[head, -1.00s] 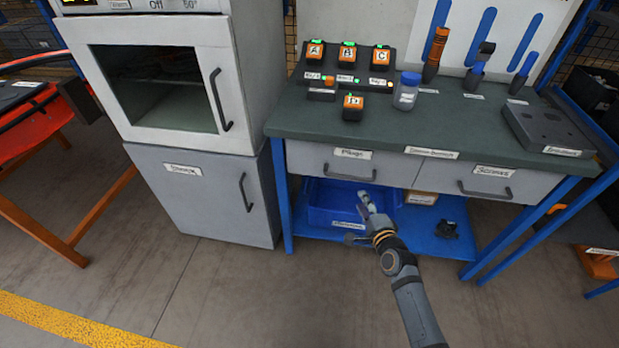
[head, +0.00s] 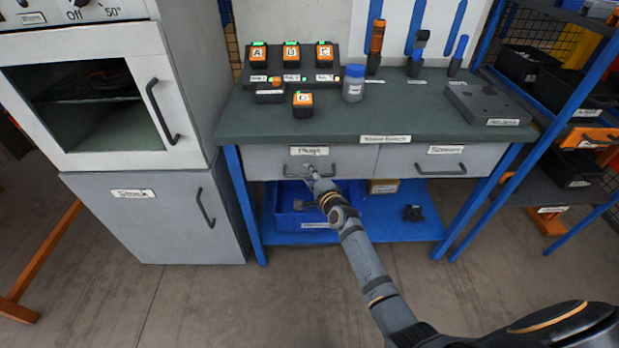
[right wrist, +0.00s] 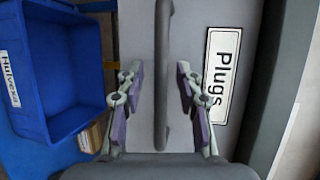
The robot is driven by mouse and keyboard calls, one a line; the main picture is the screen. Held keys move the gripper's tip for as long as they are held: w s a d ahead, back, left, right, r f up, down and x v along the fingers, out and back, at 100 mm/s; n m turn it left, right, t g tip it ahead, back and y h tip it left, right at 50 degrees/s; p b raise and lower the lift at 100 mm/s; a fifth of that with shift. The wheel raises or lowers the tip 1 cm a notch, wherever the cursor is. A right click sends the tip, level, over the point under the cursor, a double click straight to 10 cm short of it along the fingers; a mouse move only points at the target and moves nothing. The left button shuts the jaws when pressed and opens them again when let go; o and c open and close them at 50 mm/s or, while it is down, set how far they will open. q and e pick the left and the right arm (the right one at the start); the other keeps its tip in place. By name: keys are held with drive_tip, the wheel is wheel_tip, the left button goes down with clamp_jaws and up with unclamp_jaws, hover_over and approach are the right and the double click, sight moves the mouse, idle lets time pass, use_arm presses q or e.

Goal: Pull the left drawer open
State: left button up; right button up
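The left drawer (head: 268,162) is a light grey front under the bench top, labelled "Plugs", and looks shut. Its dark bar handle (head: 330,172) is partly hidden by my right gripper (head: 311,170) in the head view. In the right wrist view the handle (right wrist: 162,75) runs between the two spread fingers of the right gripper (right wrist: 158,90), with a gap on each side. The "Plugs" label (right wrist: 222,78) lies beyond the right-hand finger. My left gripper is not in view.
The right drawer (head: 480,157), labelled "Screws", is beside it. Below, a blue bin (head: 283,208) stands on a blue shelf (head: 385,230). A grey cabinet (head: 150,215) stands to the left. The bench top (head: 380,125) carries chargers and a jar. Floor in front is clear.

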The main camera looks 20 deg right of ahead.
clamp_jaws()
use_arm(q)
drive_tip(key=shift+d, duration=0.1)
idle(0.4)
